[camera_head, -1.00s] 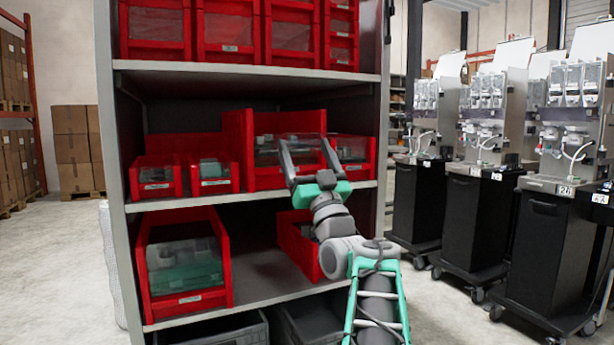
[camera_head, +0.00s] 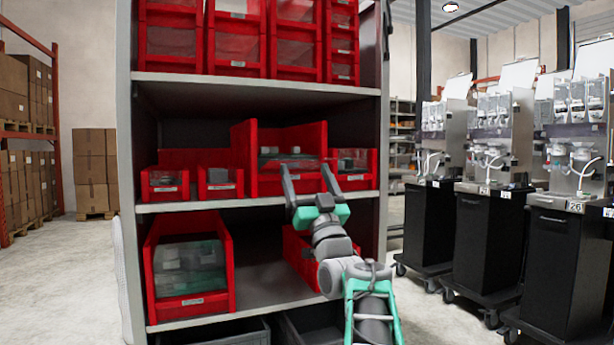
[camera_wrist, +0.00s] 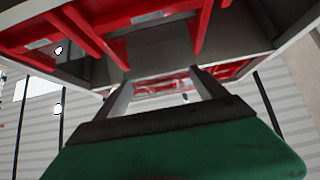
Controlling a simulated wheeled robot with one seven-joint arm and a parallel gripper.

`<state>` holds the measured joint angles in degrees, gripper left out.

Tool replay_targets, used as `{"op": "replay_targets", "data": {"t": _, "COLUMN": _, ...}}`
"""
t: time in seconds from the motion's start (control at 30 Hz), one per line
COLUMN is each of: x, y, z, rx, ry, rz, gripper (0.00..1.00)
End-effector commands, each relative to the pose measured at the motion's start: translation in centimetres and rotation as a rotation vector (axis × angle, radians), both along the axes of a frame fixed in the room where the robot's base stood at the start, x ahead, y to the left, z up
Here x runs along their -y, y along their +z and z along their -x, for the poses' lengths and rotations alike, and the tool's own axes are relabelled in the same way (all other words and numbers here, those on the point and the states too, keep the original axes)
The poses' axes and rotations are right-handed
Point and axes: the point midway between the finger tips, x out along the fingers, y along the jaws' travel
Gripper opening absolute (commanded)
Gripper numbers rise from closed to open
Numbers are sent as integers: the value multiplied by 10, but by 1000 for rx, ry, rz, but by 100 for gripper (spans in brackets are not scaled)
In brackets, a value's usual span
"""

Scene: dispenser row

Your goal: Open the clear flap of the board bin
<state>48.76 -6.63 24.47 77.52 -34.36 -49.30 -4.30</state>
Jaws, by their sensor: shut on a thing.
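In the wrist view my gripper (camera_wrist: 162,92) points up at the underside of shelving, with a clear and red surface (camera_wrist: 160,88) showing beyond the fingers. Bins with clear fronts stand on the top shelf, such as one red bin (camera_head: 237,65). A red bin with green and grey contents (camera_head: 190,301) is at the lower left. I cannot tell which is the board bin.
A grey shelf unit (camera_head: 225,206) fills the middle. Small red bins (camera_head: 165,188) stand on its middle shelf, and another red bin (camera_head: 297,250) is partly behind my arm. Dispenser machines on black carts (camera_head: 494,235) stand at the right. The floor at the left (camera_head: 60,290) is clear.

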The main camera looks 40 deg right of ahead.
Motion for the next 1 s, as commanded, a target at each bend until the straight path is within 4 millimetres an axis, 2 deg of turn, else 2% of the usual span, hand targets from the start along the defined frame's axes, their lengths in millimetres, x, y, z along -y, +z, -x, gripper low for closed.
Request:
{"op": "replay_targets", "data": {"t": 0.03, "x": 4, "y": -10, "z": -4, "rx": -18, "ry": -1, "rz": -13, "gripper": 9}}
{"op": "replay_targets", "data": {"t": 0.1, "x": 5, "y": -10, "z": -4, "rx": -18, "ry": -2, "rz": -14, "gripper": 8}}
{"op": "replay_targets", "data": {"t": 0.13, "x": 5, "y": -10, "z": -4, "rx": -17, "ry": -2, "rz": -13, "gripper": 84}}
{"op": "replay_targets", "data": {"t": 0.33, "x": 3, "y": -6, "z": -2, "rx": -10, "ry": -1, "rz": -8, "gripper": 100}}
{"op": "replay_targets", "data": {"t": 0.7, "x": -1, "y": -3, "z": -1, "rx": -5, "ry": 1, "rz": -4, "gripper": 100}}
{"op": "replay_targets", "data": {"t": 0.83, "x": -4, "y": -14, "z": 10, "rx": -5, "ry": 0, "rz": -3, "gripper": 100}}
{"op": "replay_targets", "data": {"t": 1.0, "x": -11, "y": -40, "z": 34, "rx": -6, "ry": -3, "rz": -5, "gripper": 100}}
